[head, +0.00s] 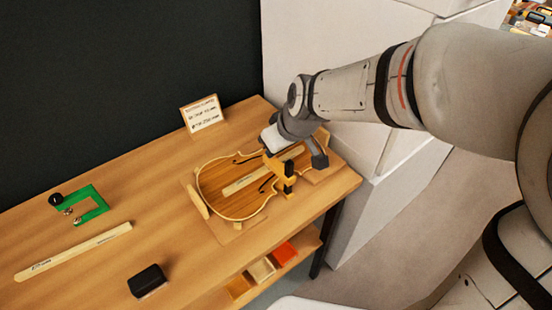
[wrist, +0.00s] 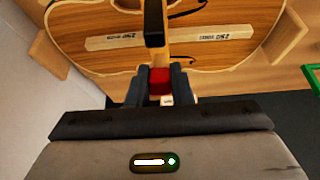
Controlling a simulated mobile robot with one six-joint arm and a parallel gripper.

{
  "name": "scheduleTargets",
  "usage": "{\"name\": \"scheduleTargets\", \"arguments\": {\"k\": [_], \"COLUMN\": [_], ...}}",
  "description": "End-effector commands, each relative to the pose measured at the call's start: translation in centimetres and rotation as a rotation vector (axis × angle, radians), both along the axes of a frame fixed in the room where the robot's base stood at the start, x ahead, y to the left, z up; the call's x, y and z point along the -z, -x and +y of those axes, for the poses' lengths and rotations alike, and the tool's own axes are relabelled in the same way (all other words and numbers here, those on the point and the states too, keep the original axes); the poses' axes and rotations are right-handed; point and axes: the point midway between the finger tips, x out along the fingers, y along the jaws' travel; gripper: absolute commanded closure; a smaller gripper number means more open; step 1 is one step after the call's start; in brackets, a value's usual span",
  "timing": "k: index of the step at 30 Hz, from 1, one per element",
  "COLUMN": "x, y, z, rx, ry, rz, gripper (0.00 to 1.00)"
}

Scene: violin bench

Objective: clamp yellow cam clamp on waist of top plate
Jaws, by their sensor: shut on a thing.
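The violin top plate (head: 213,190) lies flat on a wooden cradle on the bench, with a pale bar (head: 240,184) along its middle. The yellow cam clamp (head: 278,167), with black pads, is at the plate's near-right edge around the waist. In the wrist view its black part (wrist: 154,22) overlaps the plate (wrist: 200,62), and a red piece (wrist: 160,80) sits between my fingers. My gripper (wrist: 162,90) is shut on the clamp. Whether the clamp's jaws touch the plate is not clear; its lower side is hidden.
A green clamp (head: 95,207) lies at the left, with a wooden stick (head: 75,250) and a black block (head: 147,281) nearer. A lettered card (head: 202,113) stands at the back. A shelf below holds coloured pieces (head: 262,269). The bench's left half has free room.

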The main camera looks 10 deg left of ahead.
Motion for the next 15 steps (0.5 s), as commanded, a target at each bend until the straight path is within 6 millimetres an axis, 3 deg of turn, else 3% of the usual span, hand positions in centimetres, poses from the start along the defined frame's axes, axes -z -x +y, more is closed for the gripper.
{"name": "scheduleTargets", "arguments": {"k": [1, 15], "x": [1.01, 1.65], "y": [0.06, 0.71], "z": [-0.16, -0.90], "rx": [0.002, 0.001], "ry": [-0.020, -0.178], "rz": [-0.019, -0.154], "gripper": [1.00, 1.00]}}
